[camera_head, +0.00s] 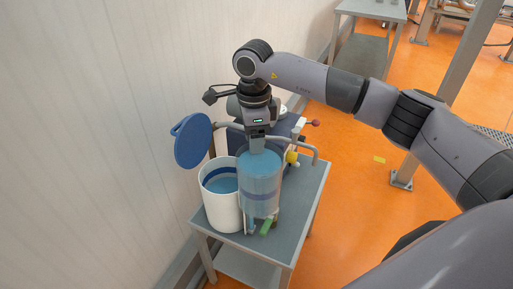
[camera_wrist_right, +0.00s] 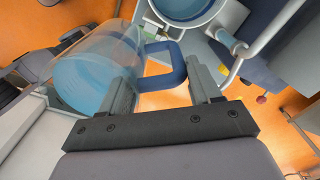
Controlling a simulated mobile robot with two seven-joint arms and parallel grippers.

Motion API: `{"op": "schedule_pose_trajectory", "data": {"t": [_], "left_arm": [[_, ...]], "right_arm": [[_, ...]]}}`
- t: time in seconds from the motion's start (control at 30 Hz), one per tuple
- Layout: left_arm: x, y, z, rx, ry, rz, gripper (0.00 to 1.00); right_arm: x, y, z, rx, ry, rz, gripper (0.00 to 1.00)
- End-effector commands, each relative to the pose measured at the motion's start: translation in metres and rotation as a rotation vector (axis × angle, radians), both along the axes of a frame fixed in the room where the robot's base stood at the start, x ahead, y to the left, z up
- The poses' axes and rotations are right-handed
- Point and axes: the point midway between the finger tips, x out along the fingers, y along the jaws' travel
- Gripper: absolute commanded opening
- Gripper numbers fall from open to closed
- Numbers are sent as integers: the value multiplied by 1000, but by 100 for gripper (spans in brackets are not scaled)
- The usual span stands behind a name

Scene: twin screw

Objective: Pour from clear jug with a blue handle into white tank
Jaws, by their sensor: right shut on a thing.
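The white tank (camera_head: 222,210) stands on the grey cart, open at the top, with blue liquid inside; its rim also shows at the top of the wrist view (camera_wrist_right: 215,18). Its round blue lid (camera_head: 193,141) is swung up to the left. The clear jug (camera_head: 260,190) holds blue liquid and hangs just right of the tank, overlapping its edge in the head view. It looks roughly upright there. My right gripper (camera_head: 257,138) is shut on the jug's blue handle (camera_wrist_right: 166,66). The jug body (camera_wrist_right: 98,68) is left of the fingers in the wrist view. My left gripper is out of view.
The grey cart (camera_head: 308,196) carries pipes (camera_head: 304,148), a yellow knob (camera_head: 292,157), a red knob (camera_head: 315,123) and a green piece (camera_head: 267,227) below the jug. A pale wall is close on the left. Orange floor (camera_head: 360,215) lies open to the right.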

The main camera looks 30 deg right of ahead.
Motion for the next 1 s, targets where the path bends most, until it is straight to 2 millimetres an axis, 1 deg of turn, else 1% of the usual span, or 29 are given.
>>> {"op": "schedule_pose_trajectory", "data": {"t": [0.03,0.4,0.7,1.0], "left_arm": [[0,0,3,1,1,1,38],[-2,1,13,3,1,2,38],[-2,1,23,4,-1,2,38],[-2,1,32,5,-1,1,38]], "right_arm": [[5,0,7,4,-3,-78,0],[29,-9,19,4,-4,-701,0],[44,-17,27,4,-2,-1198,0],[55,-24,32,1,-1,-1687,0]]}}
